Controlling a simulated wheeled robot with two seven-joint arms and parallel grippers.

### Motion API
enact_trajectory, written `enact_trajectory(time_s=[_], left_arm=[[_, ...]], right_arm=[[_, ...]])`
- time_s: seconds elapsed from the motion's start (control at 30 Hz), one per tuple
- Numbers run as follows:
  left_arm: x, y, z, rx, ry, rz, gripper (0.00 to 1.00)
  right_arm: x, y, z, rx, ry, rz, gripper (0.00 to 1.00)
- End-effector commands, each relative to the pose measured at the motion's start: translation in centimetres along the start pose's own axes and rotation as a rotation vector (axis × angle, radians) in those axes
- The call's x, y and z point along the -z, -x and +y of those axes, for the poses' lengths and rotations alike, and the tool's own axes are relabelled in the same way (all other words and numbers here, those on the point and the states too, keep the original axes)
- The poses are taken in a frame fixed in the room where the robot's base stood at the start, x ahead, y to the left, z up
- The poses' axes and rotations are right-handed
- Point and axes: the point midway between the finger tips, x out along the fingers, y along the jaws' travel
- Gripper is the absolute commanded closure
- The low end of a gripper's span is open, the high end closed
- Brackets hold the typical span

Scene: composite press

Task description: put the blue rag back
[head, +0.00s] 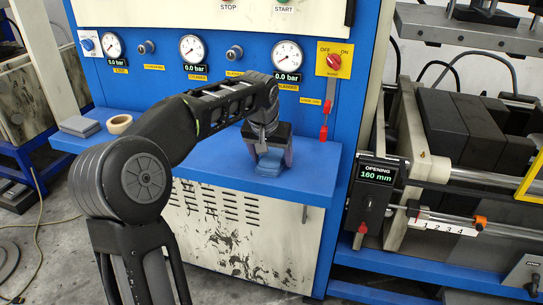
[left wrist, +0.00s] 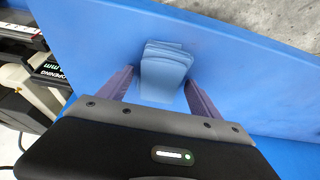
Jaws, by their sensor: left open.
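The blue rag (head: 270,166) is a folded, layered pad lying on the blue shelf (head: 220,165) of the press cabinet. My left gripper (head: 271,163) points down over it, with a finger on each side. In the left wrist view the rag (left wrist: 163,68) sits between the two purple-grey fingers of the left gripper (left wrist: 161,82), with a gap visible on both sides. The gripper is open. It partly hides the rag in the head view. My right gripper is not in view.
A tape roll (head: 119,124) and a grey block (head: 79,126) lie on the shelf's left end. Gauges (head: 193,47) and a red rotary switch (head: 334,60) are on the panel behind. An opening display (head: 377,174) stands to the right. The shelf between the roll and gripper looks clear.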

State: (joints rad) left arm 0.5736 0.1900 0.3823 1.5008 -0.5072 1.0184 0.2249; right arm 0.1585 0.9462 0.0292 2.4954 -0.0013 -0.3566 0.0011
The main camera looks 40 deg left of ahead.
Motion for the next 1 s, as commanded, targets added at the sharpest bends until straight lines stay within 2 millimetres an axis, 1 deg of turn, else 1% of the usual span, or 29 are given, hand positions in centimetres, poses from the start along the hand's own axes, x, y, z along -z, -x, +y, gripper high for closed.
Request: enact_trajectory(time_s=[0.13, 0.27, 0.37, 0.47, 0.7, 0.8, 0.9, 1.0], left_arm=[[0.0, 0.1, 0.0, 0.0, 0.0, 0.0, 0.26], [0.2, 0.5, 0.0, 0.0, 0.0, 0.001, 0.26], [0.2, 1.6, 0.0, 0.001, 0.0, 0.004, 0.26], [0.2, 3.1, 0.1, 0.0, 0.0, 0.005, 0.26], [0.2, 8.2, 0.0, 0.0, 0.0, 0.005, 0.26], [0.2, 10.0, 0.0, 0.0, -0.001, 0.004, 0.26], [0.2, 11.4, 0.0, 0.0, 0.0, 0.002, 0.26], [0.2, 12.1, 0.0, 0.0, 0.0, 0.002, 0.26]], right_arm=[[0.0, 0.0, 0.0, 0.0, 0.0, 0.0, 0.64], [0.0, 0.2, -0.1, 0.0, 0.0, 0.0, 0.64], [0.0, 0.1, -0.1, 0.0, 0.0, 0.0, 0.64], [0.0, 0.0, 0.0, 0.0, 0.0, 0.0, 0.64], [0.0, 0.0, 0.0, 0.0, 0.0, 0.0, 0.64], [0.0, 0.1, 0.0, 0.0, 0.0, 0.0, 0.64], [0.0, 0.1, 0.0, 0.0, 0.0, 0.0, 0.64], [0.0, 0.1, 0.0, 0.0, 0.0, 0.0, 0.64]])
